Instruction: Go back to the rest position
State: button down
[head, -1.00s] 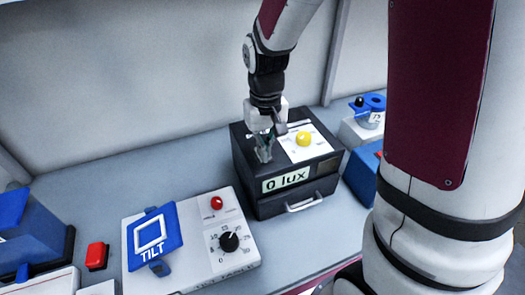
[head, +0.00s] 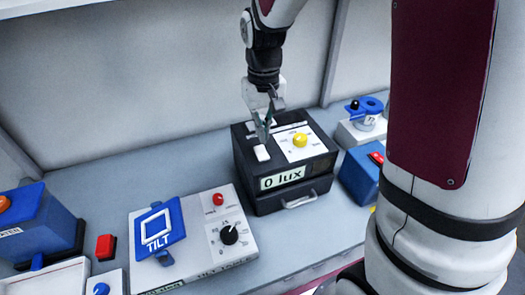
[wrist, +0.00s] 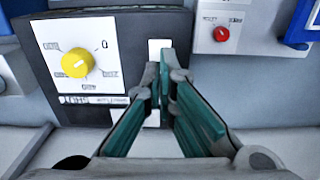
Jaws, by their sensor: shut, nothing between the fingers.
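My gripper (head: 264,133) is shut and empty. It hangs pointing down just above the white switch (head: 262,153) on the left of the black lux box (head: 305,201). A small gap seems to show between the fingertips and the switch in the head view. The box has a yellow knob (head: 300,140) on a white dial plate, a display reading "0 lux" and a front drawer handle. In the wrist view the green fingers (wrist: 160,75) are together in front of the white switch (wrist: 158,47), covering part of it. The yellow knob (wrist: 76,64) is left of them.
A white tilt table unit (head: 195,261) with a blue plate, red button and black knob stands left of the box. A red block (head: 105,246) and a blue device (head: 38,232) are further left. Another blue box (head: 362,173) stands close on the right.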

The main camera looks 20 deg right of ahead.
jog(key=shift+r, duration=0.3)
jog(key=s+r+t+b, duration=0.1)
jog(key=s+r+t, duration=0.4)
jog(key=s+r, duration=0.9)
jog(key=s, duration=0.4)
jog(key=shift+t, duration=0.3)
jog(key=shift+r, duration=0.15)
jog(key=shift+d, duration=0.1)
